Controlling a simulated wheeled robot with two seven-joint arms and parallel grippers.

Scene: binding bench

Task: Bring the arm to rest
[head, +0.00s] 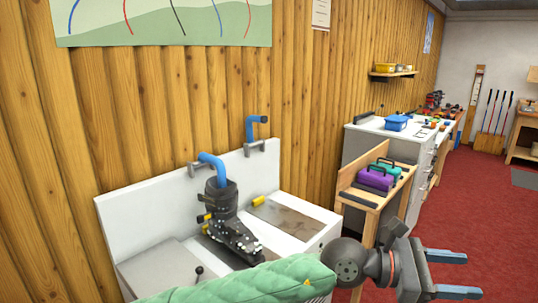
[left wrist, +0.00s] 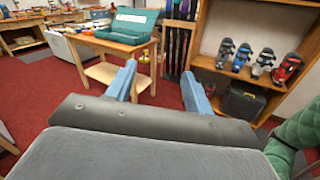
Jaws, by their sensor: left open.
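My left gripper (head: 452,274) is at the lower right of the head view, at the end of an arm with a green quilted sleeve. Its two blue fingers are apart with nothing between them. In the left wrist view the same gripper (left wrist: 160,85) shows both blue fingers spread over red carpet, clear of any object. My right gripper is in neither view.
A white bench (head: 118,222) with a dark ski boot (head: 228,222) stands left of the gripper. A wooden stand (head: 364,198) holds purple and teal cases. The left wrist view shows a wooden table (left wrist: 100,42) and a boot shelf (left wrist: 215,72). Red carpet (head: 480,210) is open at right.

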